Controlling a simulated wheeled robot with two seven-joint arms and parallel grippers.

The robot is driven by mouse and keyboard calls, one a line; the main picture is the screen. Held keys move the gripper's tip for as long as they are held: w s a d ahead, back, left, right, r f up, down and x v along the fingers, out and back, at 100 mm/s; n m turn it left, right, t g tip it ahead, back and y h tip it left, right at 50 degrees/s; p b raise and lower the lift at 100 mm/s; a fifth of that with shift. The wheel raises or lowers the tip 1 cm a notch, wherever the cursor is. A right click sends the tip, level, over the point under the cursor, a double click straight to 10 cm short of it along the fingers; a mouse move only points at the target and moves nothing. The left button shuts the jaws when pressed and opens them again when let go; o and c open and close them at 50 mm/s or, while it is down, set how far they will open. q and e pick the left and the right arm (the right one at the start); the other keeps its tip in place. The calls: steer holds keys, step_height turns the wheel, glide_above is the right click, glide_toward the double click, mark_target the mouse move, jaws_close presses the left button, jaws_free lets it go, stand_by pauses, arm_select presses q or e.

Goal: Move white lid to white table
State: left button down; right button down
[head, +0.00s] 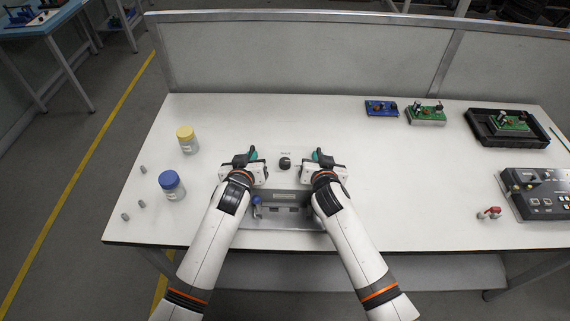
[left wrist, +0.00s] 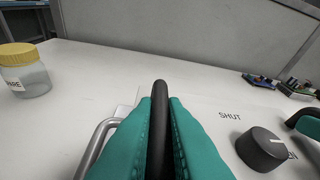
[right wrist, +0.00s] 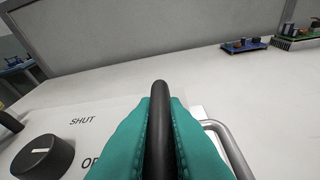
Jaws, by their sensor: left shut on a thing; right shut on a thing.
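The white lid (head: 285,177) is a flat white panel with a black knob (head: 285,162) and printed labels, one reading SHUT. It lies between my two grippers in the head view and blends with the white table (head: 400,190). My left gripper (head: 253,155) is shut on a black handle (left wrist: 160,125) at the lid's left side. My right gripper (head: 317,155) is shut on a black handle (right wrist: 160,125) at its right side. The lid also shows in the right wrist view (right wrist: 105,118). I cannot tell whether the lid touches the table.
A grey metal box (head: 285,212) sits at the front edge between my forearms. A yellow-capped jar (head: 187,143) and a blue-capped jar (head: 173,188) stand left. Circuit boards (head: 427,113), a black tray (head: 480,135) and a control box (head: 535,200) are right. Table behind the lid is clear.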

arm_select(q)
steer(key=shift+r, duration=0.15)
arm_select(e)
steer(key=shift+r, duration=0.15)
